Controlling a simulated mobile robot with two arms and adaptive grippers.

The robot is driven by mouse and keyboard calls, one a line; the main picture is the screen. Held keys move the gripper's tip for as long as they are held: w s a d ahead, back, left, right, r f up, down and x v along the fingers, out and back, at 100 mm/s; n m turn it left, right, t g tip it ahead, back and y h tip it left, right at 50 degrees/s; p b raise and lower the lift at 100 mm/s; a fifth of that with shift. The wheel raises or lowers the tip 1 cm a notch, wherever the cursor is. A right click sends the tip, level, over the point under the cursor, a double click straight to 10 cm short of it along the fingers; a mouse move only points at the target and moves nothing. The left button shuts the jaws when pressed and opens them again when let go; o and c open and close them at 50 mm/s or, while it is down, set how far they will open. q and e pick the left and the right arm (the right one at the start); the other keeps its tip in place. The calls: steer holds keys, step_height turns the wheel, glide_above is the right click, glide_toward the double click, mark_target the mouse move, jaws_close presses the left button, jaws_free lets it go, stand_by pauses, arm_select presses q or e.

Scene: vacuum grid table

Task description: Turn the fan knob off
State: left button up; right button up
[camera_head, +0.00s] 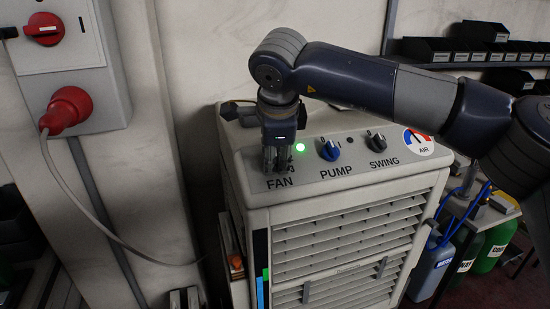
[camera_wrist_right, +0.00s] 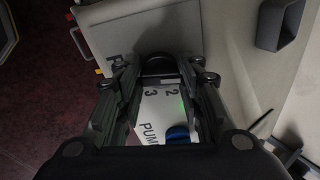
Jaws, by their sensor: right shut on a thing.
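My right gripper (camera_head: 277,150) points down onto the cooler's top panel (camera_head: 235,150) just above the FAN label (camera_head: 279,182). It is shut on the fan knob and hides it in the head view. In the right wrist view the fingers (camera_wrist_right: 158,85) reach past the printed 2 and 3, with a dark rounded shape between their tips. The knob's pointer is hidden, so I cannot tell its setting. A green light (camera_head: 300,147) glows right of the gripper. My left gripper is not in view.
The blue PUMP knob (camera_head: 328,150) and dark SWING knob (camera_head: 376,139) stand right of the gripper. A wall box with a red switch (camera_head: 44,29) and red plug (camera_head: 68,108) is at left, its cable running toward the cooler. Bottles (camera_head: 492,245) stand at right.

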steer(key=shift+n, duration=0.8)
steer(key=shift+r, duration=0.1)
steer(key=o, duration=1.1)
steer(key=shift+c, duration=0.2)
steer(key=v, duration=1.2)
steer(key=shift+s, duration=0.15)
